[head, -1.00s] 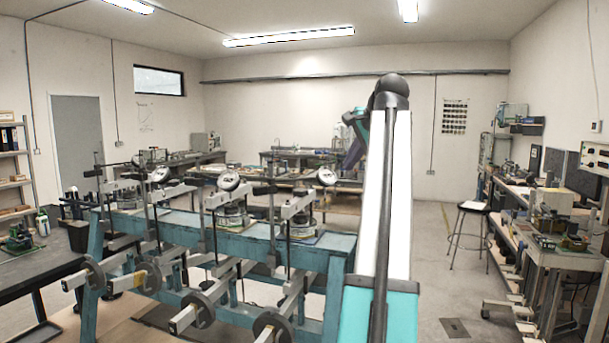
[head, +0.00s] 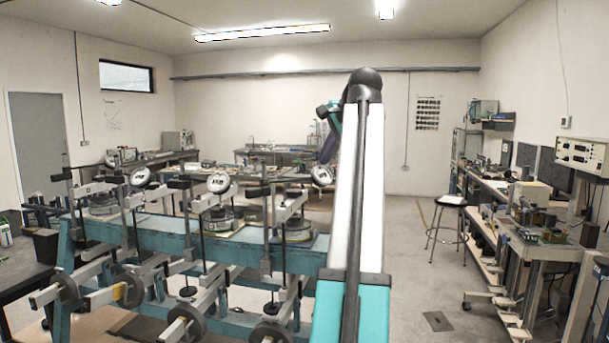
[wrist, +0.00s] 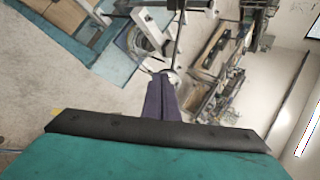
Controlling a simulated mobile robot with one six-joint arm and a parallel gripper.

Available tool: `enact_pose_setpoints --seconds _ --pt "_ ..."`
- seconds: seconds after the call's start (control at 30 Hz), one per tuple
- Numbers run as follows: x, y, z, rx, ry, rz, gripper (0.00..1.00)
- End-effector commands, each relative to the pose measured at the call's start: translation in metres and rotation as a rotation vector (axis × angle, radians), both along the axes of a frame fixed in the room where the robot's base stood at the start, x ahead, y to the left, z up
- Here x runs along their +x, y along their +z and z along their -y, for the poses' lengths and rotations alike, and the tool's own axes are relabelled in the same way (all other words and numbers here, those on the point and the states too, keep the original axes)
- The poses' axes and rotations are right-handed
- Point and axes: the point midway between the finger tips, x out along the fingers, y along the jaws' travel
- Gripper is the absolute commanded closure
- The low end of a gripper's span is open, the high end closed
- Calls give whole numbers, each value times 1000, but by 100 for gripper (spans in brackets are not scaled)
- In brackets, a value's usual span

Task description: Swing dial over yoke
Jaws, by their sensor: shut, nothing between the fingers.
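Several round white-faced dials stand on rods above the blue bench frame (head: 150,232) in the head view. They include a left dial (head: 141,176), a middle dial (head: 218,182) and a right dial (head: 322,175). Metal yokes of posts and crossbars stand beside them, such as the right yoke (head: 292,208). I cannot tell which dial and yoke are meant. My gripper (head: 330,135) shows partly behind my arm, above the right dial in the picture. In the wrist view, my gripper (wrist: 163,88) is shut and empty; a small round part (wrist: 170,74) shows just beyond its fingertips.
Lever arms with round weights (head: 185,322) stick out low at the front of the frame. A stool (head: 447,222) and a right-hand workbench (head: 545,245) stand at the right. Open floor (head: 435,285) lies between my arm and that workbench.

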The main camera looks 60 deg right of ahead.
Motion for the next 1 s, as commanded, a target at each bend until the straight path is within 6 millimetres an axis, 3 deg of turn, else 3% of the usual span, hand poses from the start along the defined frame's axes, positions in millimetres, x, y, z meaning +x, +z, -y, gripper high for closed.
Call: enact_pose_setpoints --seconds 0.43,1.0 --pt "13 -12 4 1 5 0 100" --pt "58 -64 32 2 7 -1 100"
